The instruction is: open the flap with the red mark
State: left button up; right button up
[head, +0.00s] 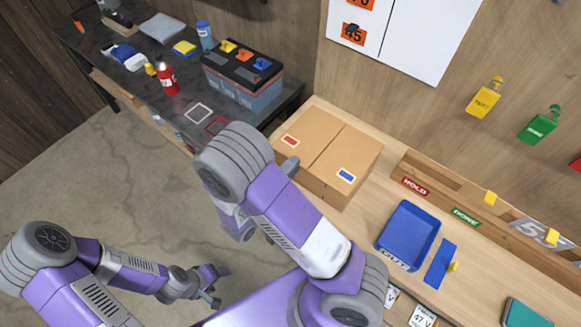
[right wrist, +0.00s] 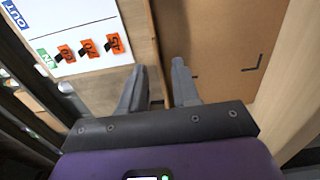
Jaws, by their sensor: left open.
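A closed cardboard box (head: 345,140) stands on the wooden bench in the head view, its two top flaps meeting at a middle seam. The flap with the red mark (head: 290,141) is the left one and lies flat. The other flap bears a blue mark (head: 346,176). My right gripper (head: 290,166) is at the box's near left side, just below the red mark; my arm hides part of it. In the right wrist view its fingers (right wrist: 157,88) are apart, with brown cardboard (right wrist: 225,45) beyond the right finger; contact is unclear. My left gripper (head: 212,290) is open, low over the floor.
A blue tray (head: 408,235) and a wooden rack (head: 440,185) stand right of the box. A dark bench at the upper left holds a battery-like block (head: 243,75), a red bottle (head: 168,78) and other items. A white board (head: 405,35) hangs behind.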

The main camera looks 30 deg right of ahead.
grip_shut()
dwell(1.4)
